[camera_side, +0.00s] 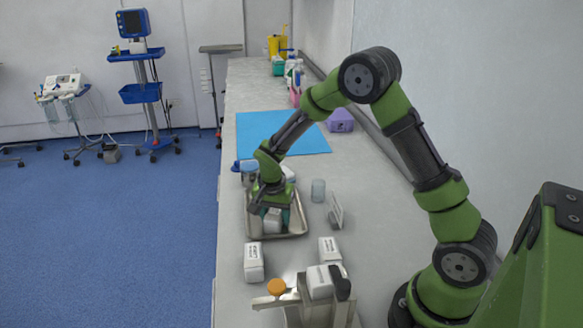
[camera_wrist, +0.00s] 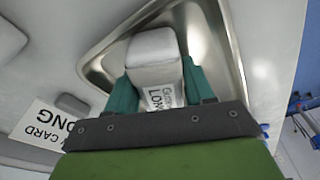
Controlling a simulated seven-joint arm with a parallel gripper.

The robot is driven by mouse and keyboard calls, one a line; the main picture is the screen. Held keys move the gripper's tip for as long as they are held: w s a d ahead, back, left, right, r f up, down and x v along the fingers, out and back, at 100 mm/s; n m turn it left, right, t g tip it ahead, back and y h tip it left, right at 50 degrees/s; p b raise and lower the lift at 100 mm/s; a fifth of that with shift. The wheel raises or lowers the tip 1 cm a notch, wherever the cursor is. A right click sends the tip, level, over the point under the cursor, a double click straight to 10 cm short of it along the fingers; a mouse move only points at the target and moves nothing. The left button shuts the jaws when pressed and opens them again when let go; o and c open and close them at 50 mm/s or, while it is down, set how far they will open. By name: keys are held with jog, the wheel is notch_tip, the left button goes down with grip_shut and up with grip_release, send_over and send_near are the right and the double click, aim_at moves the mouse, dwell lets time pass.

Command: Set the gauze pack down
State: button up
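The white gauze pack (camera_wrist: 152,55) is between the teal fingers of my gripper (camera_wrist: 160,88) in the wrist view; both fingers lie against its sides. Its printed label is partly covered by the gripper. In the side view my gripper (camera_side: 271,208) points down into the metal tray (camera_side: 297,231), with the pack (camera_side: 272,222) low inside the tray's outline. The tray also shows around the pack in the wrist view (camera_wrist: 232,62). I cannot tell whether the pack touches the tray floor.
White packs stand at the front left (camera_side: 253,262) and right (camera_side: 329,250) of the tray. Another white pack (camera_side: 320,282) is nearer, by an orange cap (camera_side: 277,287). A clear cup (camera_side: 318,190) and a standing card (camera_side: 335,210) are right of the tray. A blue mat (camera_side: 305,133) lies behind.

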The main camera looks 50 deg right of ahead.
aim_at(273, 215)
jog(key=o, duration=0.3)
jog(key=shift+o, duration=0.2)
jog(key=shift+r, duration=0.1)
notch_tip(273, 215, up, 12)
jog(key=a, duration=0.2)
jog(key=s+a+r+n+t+y, duration=0.1)
jog(key=s+a+r+n+t, duration=0.1)
jog(key=s, duration=0.4)
jog(key=s+a+r+n+t+y, duration=0.1)
jog(key=s+a+r+n+t, duration=0.1)
jog(key=s, duration=0.5)
jog(key=s+a+r+n+t+y, duration=0.1)
jog(key=s+a+r+n+t, duration=0.1)
jog(key=s+r+n, duration=0.3)
jog(key=shift+s+a+r+n+t+y, duration=0.3)
jog(key=shift+s+a+r, duration=0.5)
jog(key=shift+r, duration=0.45)
jog(key=shift+d, duration=0.15)
